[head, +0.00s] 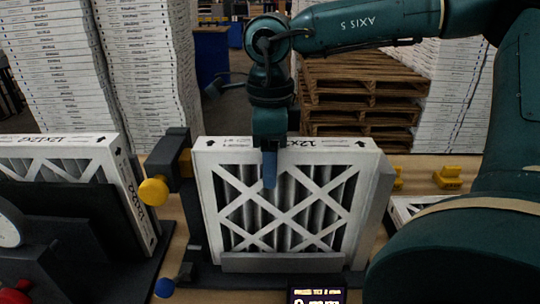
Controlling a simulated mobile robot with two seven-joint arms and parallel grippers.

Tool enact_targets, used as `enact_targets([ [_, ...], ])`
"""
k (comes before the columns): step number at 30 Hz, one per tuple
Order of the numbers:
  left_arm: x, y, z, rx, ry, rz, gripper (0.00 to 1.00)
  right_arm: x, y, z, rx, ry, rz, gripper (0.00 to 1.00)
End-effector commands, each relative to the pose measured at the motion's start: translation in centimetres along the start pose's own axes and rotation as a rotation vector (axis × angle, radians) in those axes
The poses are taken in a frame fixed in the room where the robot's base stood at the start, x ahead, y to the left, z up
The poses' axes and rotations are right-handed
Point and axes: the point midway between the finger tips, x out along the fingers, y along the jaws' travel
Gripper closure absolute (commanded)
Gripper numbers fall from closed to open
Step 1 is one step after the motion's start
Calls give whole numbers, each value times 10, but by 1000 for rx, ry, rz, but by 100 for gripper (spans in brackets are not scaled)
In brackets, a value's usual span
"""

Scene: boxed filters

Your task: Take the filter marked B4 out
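A white-framed pleated filter (235,240) with an X-lattice front stands upright in a dark holder (295,262) at the middle. Its top edge bears arrows and print that reads roughly "12x"; no B4 mark is readable. My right gripper (269,165) points down at the middle of its top edge. One blue-tipped finger hangs in front of the filter face. The other finger is hidden, so I cannot tell whether it grips the frame. A second similar filter (128,190) stands in a dark holder at the left. My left gripper is not in view.
A dark clamp post with a yellow knob (153,191) stands between the two filters. A blue knob (165,288), a red knob (15,294) and a small lit display (317,296) are at the front. Pallets (360,95) and tall white stacks (55,65) stand behind.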

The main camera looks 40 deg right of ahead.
Motion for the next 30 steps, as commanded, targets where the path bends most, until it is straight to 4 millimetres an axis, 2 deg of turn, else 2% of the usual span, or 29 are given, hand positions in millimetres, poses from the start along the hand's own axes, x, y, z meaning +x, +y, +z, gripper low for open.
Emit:
enact_targets([
  [2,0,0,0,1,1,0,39,0,0,0,0,0,0,48],
  [15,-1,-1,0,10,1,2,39,0,0,0,0,0,-1,84],
  [30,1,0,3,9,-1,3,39,-2,0,6,0,0,0,85],
])
